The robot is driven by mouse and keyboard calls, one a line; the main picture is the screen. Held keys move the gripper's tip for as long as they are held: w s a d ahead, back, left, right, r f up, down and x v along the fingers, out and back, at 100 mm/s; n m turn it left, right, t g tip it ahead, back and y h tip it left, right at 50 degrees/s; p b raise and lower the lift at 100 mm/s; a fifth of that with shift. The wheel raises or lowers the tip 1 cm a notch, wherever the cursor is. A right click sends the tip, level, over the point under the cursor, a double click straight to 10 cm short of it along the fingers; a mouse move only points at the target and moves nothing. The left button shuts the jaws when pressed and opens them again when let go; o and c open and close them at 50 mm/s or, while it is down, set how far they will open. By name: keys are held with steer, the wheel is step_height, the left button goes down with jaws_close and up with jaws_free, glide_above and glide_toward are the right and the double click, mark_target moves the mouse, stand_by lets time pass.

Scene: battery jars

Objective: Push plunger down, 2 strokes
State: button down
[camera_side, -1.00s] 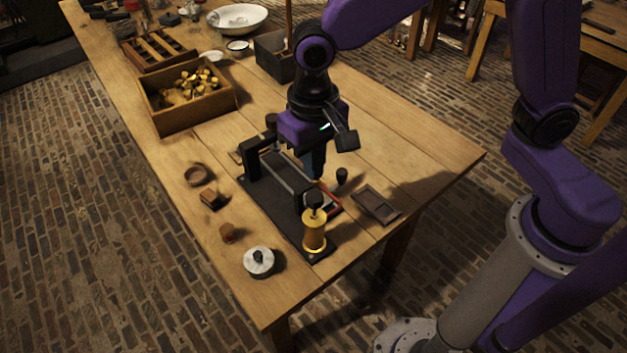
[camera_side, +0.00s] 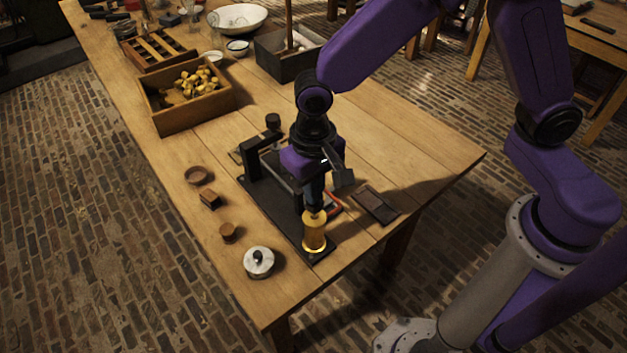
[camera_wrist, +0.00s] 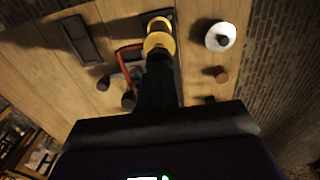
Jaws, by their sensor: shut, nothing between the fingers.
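The brass cylinder (camera_side: 314,232) stands upright at the near end of a black base plate (camera_side: 276,208); its plunger top is hidden behind my gripper. My gripper (camera_side: 314,207) is shut and empty, pointing down right over the cylinder's top. I cannot tell whether the fingertips touch the plunger. In the wrist view, my fingers (camera_wrist: 158,62) reach toward the round yellow top (camera_wrist: 158,42), which they partly cover. A black post and bar frame (camera_side: 256,160) stands at the far end of the base.
Left of the base lie a white lidded jar (camera_side: 259,262) and small brown pieces (camera_side: 228,232). A dark flat tray (camera_side: 376,206) lies to the right. A wooden box of yellow pieces (camera_side: 180,110) stands farther back.

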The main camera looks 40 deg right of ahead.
steer(key=shift+f, duration=0.65)
step_height(320, 180, up, 14)
steer(key=shift+r, duration=0.25)
stand_by(0.7)
steer(key=shift+s+r, duration=0.2)
steer(key=shift+r, duration=0.95)
steer(key=shift+d+f, duration=0.1)
step_height(320, 180, down, 14)
steer(key=shift+r, duration=0.1)
